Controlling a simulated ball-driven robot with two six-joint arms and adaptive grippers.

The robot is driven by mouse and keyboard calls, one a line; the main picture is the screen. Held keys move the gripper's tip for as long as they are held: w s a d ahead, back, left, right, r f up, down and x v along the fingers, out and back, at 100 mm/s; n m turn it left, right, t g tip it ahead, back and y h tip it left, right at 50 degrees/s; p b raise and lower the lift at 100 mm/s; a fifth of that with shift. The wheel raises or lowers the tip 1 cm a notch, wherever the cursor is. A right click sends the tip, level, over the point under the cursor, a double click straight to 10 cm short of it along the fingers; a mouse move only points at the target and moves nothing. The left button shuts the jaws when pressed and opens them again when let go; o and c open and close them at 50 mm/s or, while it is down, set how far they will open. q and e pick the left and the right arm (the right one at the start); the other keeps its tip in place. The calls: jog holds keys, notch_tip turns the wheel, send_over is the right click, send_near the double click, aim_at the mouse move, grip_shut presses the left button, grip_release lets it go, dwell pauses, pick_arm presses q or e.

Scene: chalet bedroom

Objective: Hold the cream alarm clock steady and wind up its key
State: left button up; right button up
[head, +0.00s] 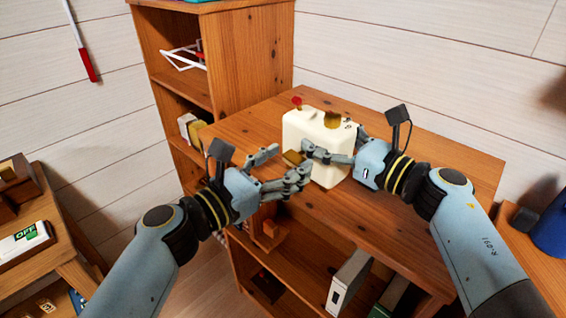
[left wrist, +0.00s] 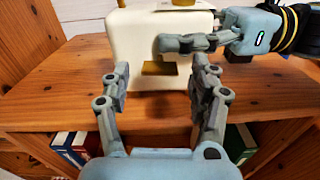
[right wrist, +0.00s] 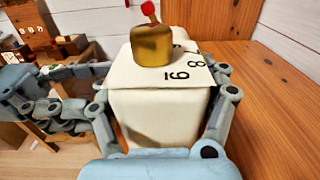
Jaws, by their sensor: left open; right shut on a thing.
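The cream alarm clock (head: 319,132) is boxy and stands upright on the wooden shelf top. It has a gold bell and red-tipped knob on top and numerals on its upper face, clear in the right wrist view (right wrist: 160,110). Its flat brass key (head: 292,158) juts from the side facing my left gripper; it also shows in the left wrist view (left wrist: 164,68). My right gripper (right wrist: 163,78) is shut on the clock body, one finger on each side. My left gripper (left wrist: 160,75) is open, its fingers either side of the key, apart from it.
The wooden top (head: 420,215) is bare in front and right of the clock. A taller bookcase (head: 215,60) stands behind at left. A low table (head: 45,240) with an OFF sign is at far left; a blue object (head: 552,225) is at right.

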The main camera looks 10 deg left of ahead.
pick_arm(q)
jog(key=shift+c, duration=0.2)
jog(key=c, duration=1.1)
jog(key=shift+s+d, duration=0.1)
grip_shut()
jog(key=shift+f, duration=0.1)
jog(key=shift+m, duration=0.3)
